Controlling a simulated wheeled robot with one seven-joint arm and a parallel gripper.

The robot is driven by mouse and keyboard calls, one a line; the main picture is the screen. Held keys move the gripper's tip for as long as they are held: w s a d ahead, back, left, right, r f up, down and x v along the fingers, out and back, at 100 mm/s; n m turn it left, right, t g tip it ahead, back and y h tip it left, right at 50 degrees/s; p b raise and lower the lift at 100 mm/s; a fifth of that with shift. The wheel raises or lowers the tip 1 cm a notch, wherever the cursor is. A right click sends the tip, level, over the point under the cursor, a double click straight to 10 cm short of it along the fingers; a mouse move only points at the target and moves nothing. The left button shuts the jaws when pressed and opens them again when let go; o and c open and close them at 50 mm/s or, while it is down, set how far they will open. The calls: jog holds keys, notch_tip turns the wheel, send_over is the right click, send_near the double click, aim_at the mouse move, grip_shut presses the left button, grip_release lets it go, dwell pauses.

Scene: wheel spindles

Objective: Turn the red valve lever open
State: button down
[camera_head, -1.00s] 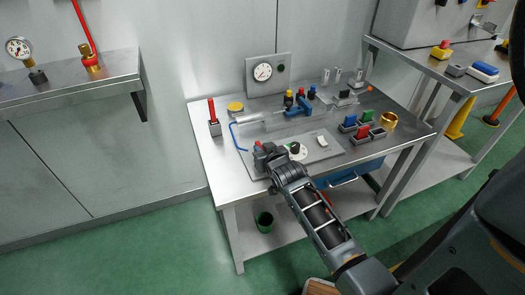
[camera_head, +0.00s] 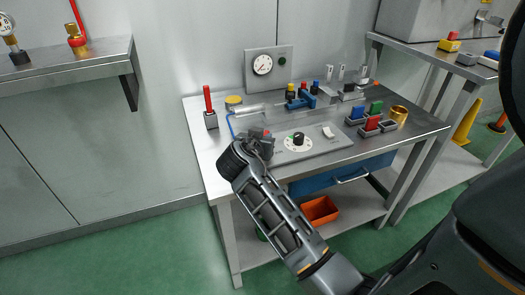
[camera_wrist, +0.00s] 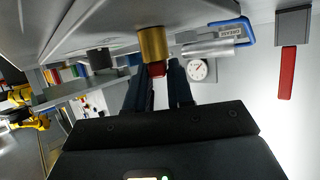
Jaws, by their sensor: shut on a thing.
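The red valve lever (camera_wrist: 157,70) shows as a small red piece under a brass cylinder (camera_wrist: 153,42) in the wrist view, which looks upside down. My gripper (camera_wrist: 160,84) is shut on it, with dark fingers on either side. In the head view the red lever (camera_head: 267,132) is a small spot at the left end of the grey panel (camera_head: 320,146). There my gripper (camera_head: 261,141) and wrist cover most of it. The lever's exact angle is hidden.
A black knob on a white dial (camera_head: 298,139) and a white switch (camera_head: 328,132) sit right of my gripper. A tall red handle on a grey base (camera_head: 211,118) stands at the table's left.

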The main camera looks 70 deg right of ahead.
jog(key=m+g+b, duration=0.2)
jog(key=g, duration=0.1)
jog(key=m+g+y+b, duration=0.1)
jog(key=m+g+b, duration=0.1)
jog(key=m+g, duration=0.1)
jog(key=shift+w+f+m+g, duration=0.15)
jog(key=shift+w+m+g, duration=0.05)
jog(key=shift+m+g, duration=0.1)
jog(key=m+g+y+b, duration=0.2)
jog(key=m+g+y, duration=0.1)
jog(key=m+g, duration=0.1)
jog(key=shift+s+m+y, duration=0.1)
jog(key=shift+m+y, duration=0.2)
jog(key=shift+g, duration=0.3)
jog(key=c, duration=1.1)
grip_release()
jog(key=shift+p+v, duration=0.55)
jog(key=shift+v, duration=3.35)
jog(key=shift+d, duration=0.15)
